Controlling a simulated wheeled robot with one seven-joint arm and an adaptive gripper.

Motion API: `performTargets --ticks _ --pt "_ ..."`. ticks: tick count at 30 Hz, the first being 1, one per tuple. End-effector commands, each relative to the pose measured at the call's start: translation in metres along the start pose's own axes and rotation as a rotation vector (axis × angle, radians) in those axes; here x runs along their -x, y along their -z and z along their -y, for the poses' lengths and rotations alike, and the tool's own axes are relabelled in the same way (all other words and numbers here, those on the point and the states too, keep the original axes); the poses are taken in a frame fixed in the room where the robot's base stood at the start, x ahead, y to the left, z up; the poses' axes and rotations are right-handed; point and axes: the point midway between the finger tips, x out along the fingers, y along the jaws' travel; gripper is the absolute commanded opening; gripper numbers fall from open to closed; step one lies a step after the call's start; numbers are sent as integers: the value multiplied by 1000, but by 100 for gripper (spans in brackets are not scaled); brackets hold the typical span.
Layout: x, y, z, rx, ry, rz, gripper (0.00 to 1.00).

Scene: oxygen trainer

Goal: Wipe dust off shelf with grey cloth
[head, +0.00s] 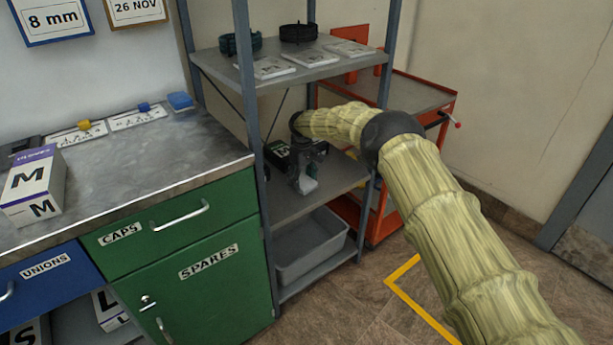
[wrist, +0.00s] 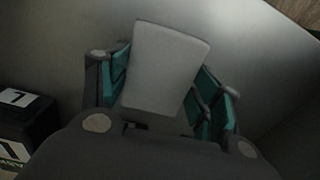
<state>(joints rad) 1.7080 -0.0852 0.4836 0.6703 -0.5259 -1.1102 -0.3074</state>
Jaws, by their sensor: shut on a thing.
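My gripper (head: 305,172) reaches in over the middle shelf (head: 348,174) of the grey metal rack. In the wrist view, my gripper (wrist: 168,88) has its teal-padded fingers on both sides of a pale grey, block-shaped folded cloth (wrist: 165,65) and is shut on it. The cloth (head: 308,186) shows small and light below the fingers in the head view, close to the shelf surface. I cannot tell whether it touches the shelf. The wrist view shows the bare grey shelf surface (wrist: 245,50) beyond the cloth. I cannot make out dust in either view.
A dark box (wrist: 28,125) with white labels stands at the left in the wrist view. The upper shelf (head: 228,68) holds cards and dark coils above my forearm. Rack posts (head: 251,100) stand close by. A grey bin (head: 312,250) sits below. A red cart (head: 440,95) stands behind.

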Motion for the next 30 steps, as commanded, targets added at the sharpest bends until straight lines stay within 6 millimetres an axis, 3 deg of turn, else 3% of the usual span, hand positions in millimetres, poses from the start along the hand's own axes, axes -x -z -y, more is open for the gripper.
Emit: performTargets --ticks 6,17,30 --pt "-4 0 16 2 4 4 45" --pt "-6 0 18 2 6 5 45" --pt "27 0 16 1 2 3 45"
